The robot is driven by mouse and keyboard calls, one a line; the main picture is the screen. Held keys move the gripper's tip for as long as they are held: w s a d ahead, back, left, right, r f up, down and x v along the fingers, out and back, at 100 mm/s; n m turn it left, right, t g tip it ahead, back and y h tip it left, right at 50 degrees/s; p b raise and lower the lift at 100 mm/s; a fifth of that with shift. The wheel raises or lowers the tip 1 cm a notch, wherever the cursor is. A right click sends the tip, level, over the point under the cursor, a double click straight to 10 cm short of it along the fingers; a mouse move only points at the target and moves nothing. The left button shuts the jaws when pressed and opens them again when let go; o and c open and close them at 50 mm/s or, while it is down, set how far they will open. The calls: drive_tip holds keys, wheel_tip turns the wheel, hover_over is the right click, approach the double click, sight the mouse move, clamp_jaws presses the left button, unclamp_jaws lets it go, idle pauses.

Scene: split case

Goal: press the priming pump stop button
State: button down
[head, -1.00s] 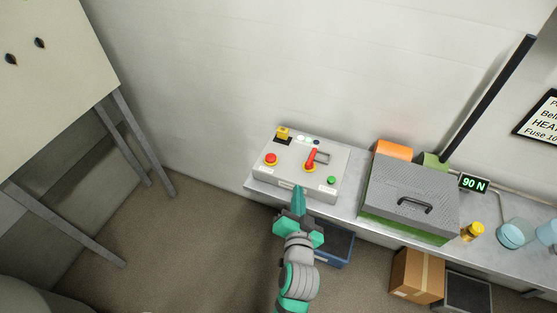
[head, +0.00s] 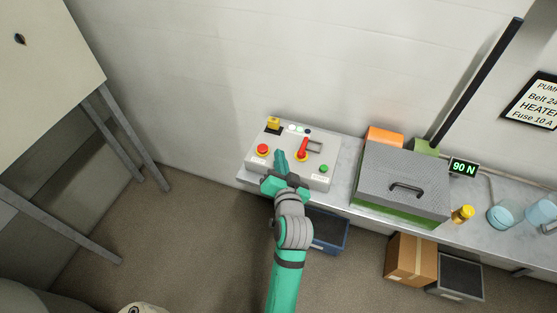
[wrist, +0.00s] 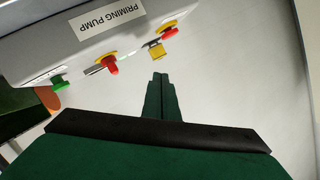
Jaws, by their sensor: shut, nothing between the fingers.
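The grey control box (head: 318,178) on the bench carries a red mushroom button (head: 262,149) on a yellow collar at its left; the button also shows in the wrist view (wrist: 170,31). A red-handled lever (head: 302,150) sits mid-box and a green button (head: 323,169) at the right. The wrist view shows the label "PRIMING PUMP" (wrist: 97,21). My gripper (head: 280,154) is shut and empty, its tips over the box between red button and lever in the head view. In the wrist view the gripper tips (wrist: 160,77) appear apart from the red button.
A yellow part (head: 273,124) stands at the box's back left, beside small indicator lamps (head: 298,128). Right of the box are a grey perforated cover (head: 390,170) with a handle, an orange block (head: 384,136) and a "90 N" display (head: 464,167). A blue crate (head: 329,232) sits below.

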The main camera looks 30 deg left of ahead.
hover_over(271, 158)
drive_tip(key=d, duration=0.2)
drive_tip(key=shift+w+d+f, duration=0.1)
drive_tip(key=shift+w+f, duration=0.25)
drive_tip(key=shift+f, duration=0.25)
drive_tip(key=shift+s+a+f, duration=0.2)
drive_tip(key=shift+a+f, duration=0.5)
drive_tip(key=shift+f, duration=0.3)
drive_tip(key=shift+s+a+f, duration=0.2)
drive_tip(key=shift+a+f, duration=0.25)
drive_tip(key=shift+f, duration=0.25)
